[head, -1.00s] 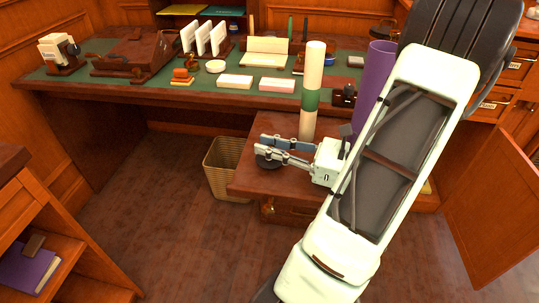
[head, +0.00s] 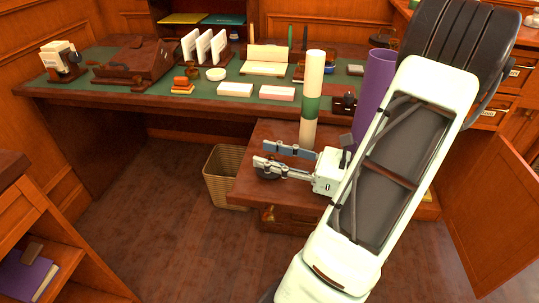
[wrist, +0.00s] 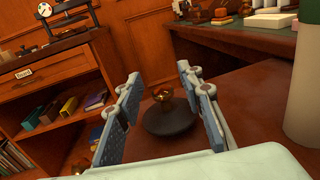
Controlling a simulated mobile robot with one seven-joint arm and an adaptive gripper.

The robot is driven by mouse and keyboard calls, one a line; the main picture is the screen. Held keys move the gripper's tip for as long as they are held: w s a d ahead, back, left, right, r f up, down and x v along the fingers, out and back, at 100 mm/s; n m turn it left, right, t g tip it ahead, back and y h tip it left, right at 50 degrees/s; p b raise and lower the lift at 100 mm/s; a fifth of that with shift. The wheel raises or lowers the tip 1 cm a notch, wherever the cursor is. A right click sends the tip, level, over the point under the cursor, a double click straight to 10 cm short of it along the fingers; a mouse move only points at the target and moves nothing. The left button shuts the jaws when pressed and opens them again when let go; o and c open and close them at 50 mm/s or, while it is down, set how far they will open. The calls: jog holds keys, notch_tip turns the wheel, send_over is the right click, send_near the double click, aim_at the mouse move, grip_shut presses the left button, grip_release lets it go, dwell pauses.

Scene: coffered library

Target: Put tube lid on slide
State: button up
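The tube lid is a dark round disc with a brass knob (wrist: 170,122), seen in the wrist view between my fingers. In the head view the dark lid (head: 264,173) is partly hidden by the near finger. It appears to lie flat on the brown wooden slide (head: 247,192), near its left edge; the slide also shows in the wrist view (wrist: 240,100). My gripper (wrist: 162,112) is open around the lid, with a visible gap on each side. It also shows in the head view (head: 278,158), low over the slide.
A cream tube with a green band (head: 313,85) stands upright behind my gripper, and a purple tube (head: 374,95) stands to its right. The desk (head: 130,88) behind holds cards, stamps and a box. A wicker basket (head: 225,172) stands on the floor left of the slide.

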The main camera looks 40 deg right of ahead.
jog(key=p+v, duration=0.3)
jog(key=v, duration=0.9)
jog(key=shift+w, duration=0.1)
